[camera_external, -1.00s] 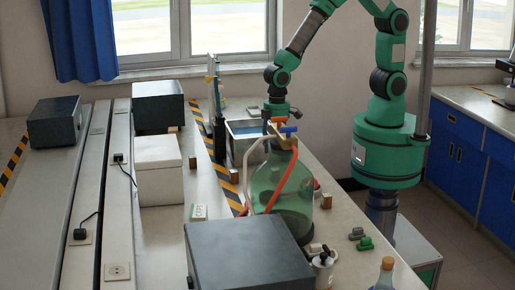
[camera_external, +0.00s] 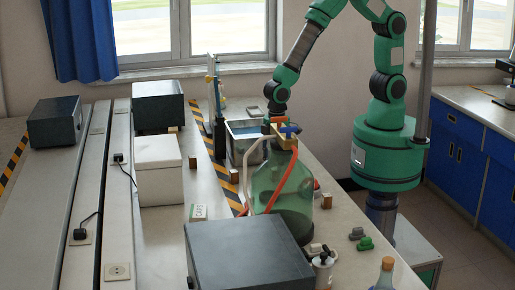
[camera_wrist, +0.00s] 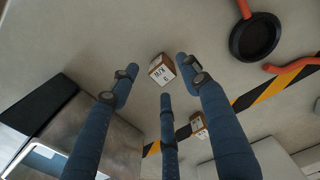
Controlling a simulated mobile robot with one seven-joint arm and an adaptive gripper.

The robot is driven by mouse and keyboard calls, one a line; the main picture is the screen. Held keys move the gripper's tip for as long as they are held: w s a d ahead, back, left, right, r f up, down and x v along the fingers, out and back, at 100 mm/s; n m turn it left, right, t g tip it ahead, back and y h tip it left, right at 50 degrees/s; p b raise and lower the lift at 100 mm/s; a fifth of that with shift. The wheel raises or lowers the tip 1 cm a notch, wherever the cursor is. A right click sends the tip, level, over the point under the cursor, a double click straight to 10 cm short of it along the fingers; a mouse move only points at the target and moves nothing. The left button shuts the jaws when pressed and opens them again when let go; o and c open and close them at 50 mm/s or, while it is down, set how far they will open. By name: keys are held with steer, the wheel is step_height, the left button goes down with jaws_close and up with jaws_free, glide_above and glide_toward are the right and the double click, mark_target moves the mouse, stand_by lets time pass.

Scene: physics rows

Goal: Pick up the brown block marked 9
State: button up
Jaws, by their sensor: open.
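In the wrist view a small brown block (camera_wrist: 162,70) with a white label and dark printing rests on the pale bench top, just beyond my fingertips; the marks are too small to read surely. My gripper (camera_wrist: 158,81) is open, its blue fingers spread with nothing between them. A second brown block with a white label (camera_wrist: 199,125) lies near the striped tape, partly behind a finger.
A metal bath (camera_external: 247,129) stands behind the bottle. Black-and-yellow tape (camera_wrist: 265,96) crosses the bench. Bare bench surrounds the nearer block.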

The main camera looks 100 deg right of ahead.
steer(key=shift+f+b, duration=0.5)
steer(key=shift+f, duration=1.55)
jaws_close()
steer(key=shift+r, duration=0.1)
steer(key=shift+r+p, duration=0.3)
steer(key=shift+r, duration=0.45)
step_height(320, 180, up, 2)
steer(key=shift+r+p, duration=0.1)
steer(key=shift+p, duration=0.25)
steer(key=s+d, duration=0.1)
steer(key=s, duration=0.4)
steer(key=s+d+p, duration=0.1)
steer(key=s, duration=0.4)
steer(key=s+d+r+p, duration=0.1)
steer(key=s, duration=0.4)
steer(key=shift+s+d+r, duration=0.1)
steer(key=shift+s+d, duration=0.05)
steer(key=shift+s, duration=0.15)
